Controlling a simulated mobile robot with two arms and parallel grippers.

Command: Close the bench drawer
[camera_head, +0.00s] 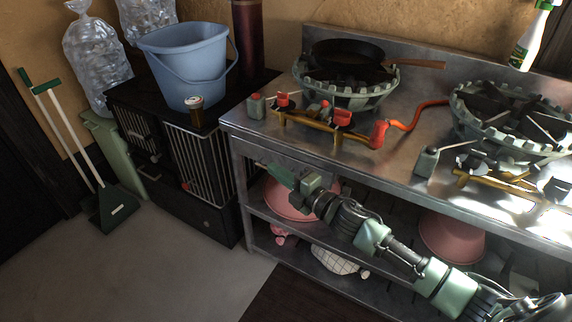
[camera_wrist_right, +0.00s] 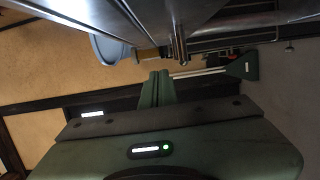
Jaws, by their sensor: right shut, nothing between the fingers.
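The metal bench (camera_head: 300,151) runs from the centre to the right in the head view, with a steel top and open shelves below. I cannot clearly make out a separate drawer front or how far it stands out. My right gripper (camera_head: 278,174) is just below the bench's front edge near its left end. Its fingers are shut and empty, pointing left. In the right wrist view the shut fingers (camera_wrist_right: 156,88) are below the bench's metal edge (camera_wrist_right: 80,22) in the picture. A small metal post-like part (camera_wrist_right: 179,45) shows just above them. My left gripper is out of view.
A black stove (camera_head: 206,170) stands left of the bench, with a blue bucket (camera_head: 186,62) on top. Pink bowls (camera_head: 452,238) sit on the bench shelf. Burners and a pan (camera_head: 345,52) are on the bench top. A broom and dustpan (camera_head: 115,208) stand left. The floor (camera_head: 180,270) in front is clear.

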